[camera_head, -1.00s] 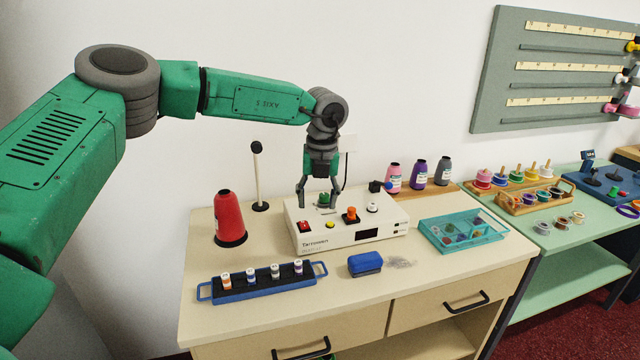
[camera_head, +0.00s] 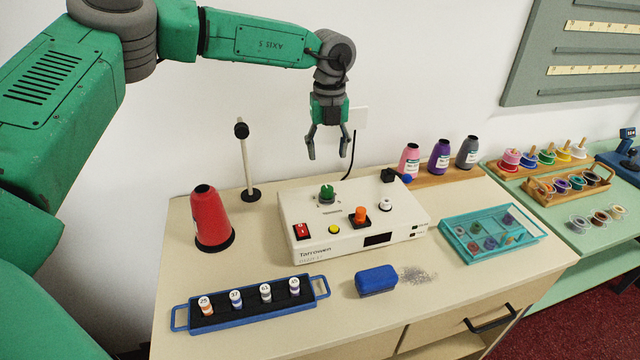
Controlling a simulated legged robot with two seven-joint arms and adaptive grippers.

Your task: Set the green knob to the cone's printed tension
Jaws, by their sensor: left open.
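The green knob (camera_head: 327,193) stands on the top of a white box-shaped tester (camera_head: 352,216), at its back left. The tester also has an orange knob (camera_head: 360,214), a white knob, a red switch, a yellow button and a dark display. My left gripper (camera_head: 327,157) is open and empty above the green knob, clear of it. A red cone (camera_head: 210,219) stands upright to the left of the tester; no printed tension is readable on it from here. Pink, purple (camera_head: 439,156) and grey cones with labels stand at the back right; their print is too small to read. My right gripper is not in view.
A blue-framed rack (camera_head: 250,305) with several numbered spools lies at the front left. A blue block (camera_head: 376,280) sits by a grey smudge. A teal tray (camera_head: 489,235) holds small spools. A thin post (camera_head: 246,160) stands behind the red cone.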

